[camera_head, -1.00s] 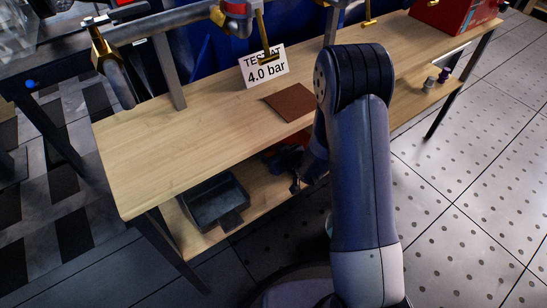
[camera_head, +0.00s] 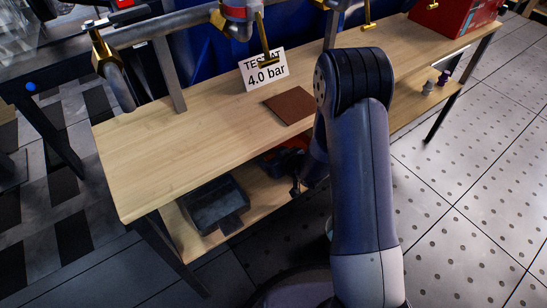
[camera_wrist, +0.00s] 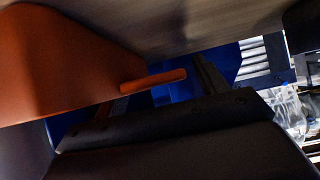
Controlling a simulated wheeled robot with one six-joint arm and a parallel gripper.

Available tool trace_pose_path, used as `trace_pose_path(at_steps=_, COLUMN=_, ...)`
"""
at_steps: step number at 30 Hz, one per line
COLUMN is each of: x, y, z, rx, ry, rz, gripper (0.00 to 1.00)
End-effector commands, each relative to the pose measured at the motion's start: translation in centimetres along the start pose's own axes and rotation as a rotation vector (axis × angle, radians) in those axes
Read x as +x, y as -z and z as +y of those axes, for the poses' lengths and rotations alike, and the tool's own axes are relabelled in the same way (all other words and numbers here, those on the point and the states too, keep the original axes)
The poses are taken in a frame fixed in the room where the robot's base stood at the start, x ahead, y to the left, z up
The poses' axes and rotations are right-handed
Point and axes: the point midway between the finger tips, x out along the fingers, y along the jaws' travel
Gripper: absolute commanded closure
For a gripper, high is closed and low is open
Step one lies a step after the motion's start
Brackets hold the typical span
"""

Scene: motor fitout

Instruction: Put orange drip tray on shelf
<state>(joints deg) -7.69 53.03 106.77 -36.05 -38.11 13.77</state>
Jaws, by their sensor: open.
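The orange drip tray (camera_wrist: 65,60) fills the upper left of the wrist view, very close. Its narrow tab (camera_wrist: 153,81) points to the right, between the two dark fingertips of my gripper (camera_wrist: 157,92). My gripper is open; I cannot tell whether a finger touches the tab. In the head view a small orange-red patch, likely the tray (camera_head: 291,144), shows over the lower shelf (camera_head: 258,205) below the benchtop's front edge. My wrist and arm hide most of it there, and the fingertips are hard to make out.
A black tray (camera_head: 236,228) sits at the left of the lower shelf. The wooden benchtop (camera_head: 150,145) above carries a brown mat (camera_head: 290,105) and a "4.0 bar" sign (camera_head: 264,72). A red box (camera_head: 458,14) stands at the far right. The benchtop's left part is clear.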

Motion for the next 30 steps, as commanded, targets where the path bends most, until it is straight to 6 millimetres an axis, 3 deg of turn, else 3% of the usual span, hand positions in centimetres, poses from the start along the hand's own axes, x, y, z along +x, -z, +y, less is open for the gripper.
trace_pose_path(at_steps=15, x=-10.2, y=0.2, z=0.1, rx=0.002, ry=-0.002, rz=0.000, gripper=0.31)
trace_pose_path(at_steps=21, x=-11.9, y=0.1, z=0.0, rx=0.000, ry=0.000, rz=0.001, gripper=0.31)
trace_pose_path(at_steps=30, x=-12.0, y=0.0, z=0.0, rx=0.000, ry=0.000, rz=0.000, gripper=0.31)
